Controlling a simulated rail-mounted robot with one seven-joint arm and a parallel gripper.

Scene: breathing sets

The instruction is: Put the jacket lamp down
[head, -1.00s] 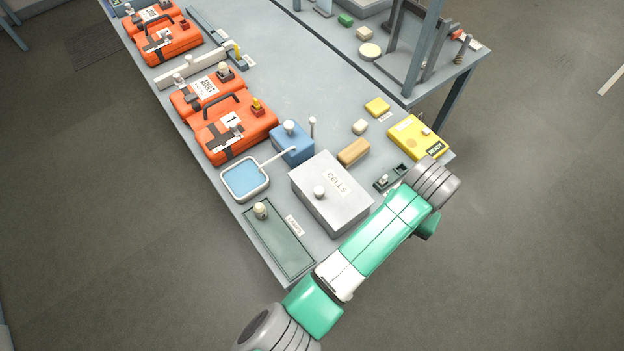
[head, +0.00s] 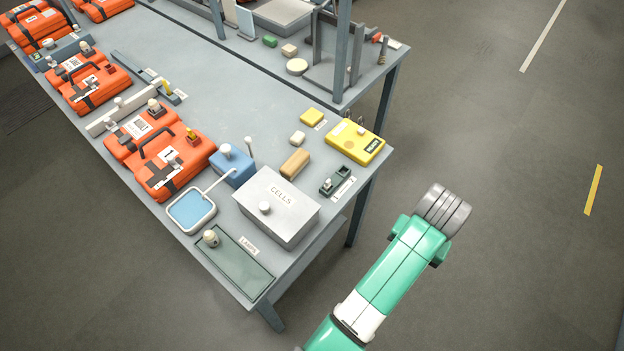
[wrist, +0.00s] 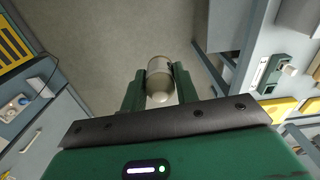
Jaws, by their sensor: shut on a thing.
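In the wrist view, my gripper (wrist: 159,88) is shut on a small pale, rounded lamp (wrist: 159,78), with one green finger on each side of it. The floor lies behind the lamp in that view. In the head view my green arm is off the right side of the bench, and its gripper end is not visible. A dark green tray (head: 236,262) with a "LAMPS" label (head: 249,246) is at the near corner of the bench. One cream lamp (head: 210,238) stands at its left end; the rest of the tray is bare.
A grey "CELLS" box (head: 275,212) stands beside the tray. A blue-filled basin (head: 191,211), blue block (head: 233,167), orange cases (head: 172,165), tan block (head: 295,163), small dark green fixture (head: 336,181) and yellow "READY" box (head: 355,141) crowd the bench (head: 220,75). Open floor lies right.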

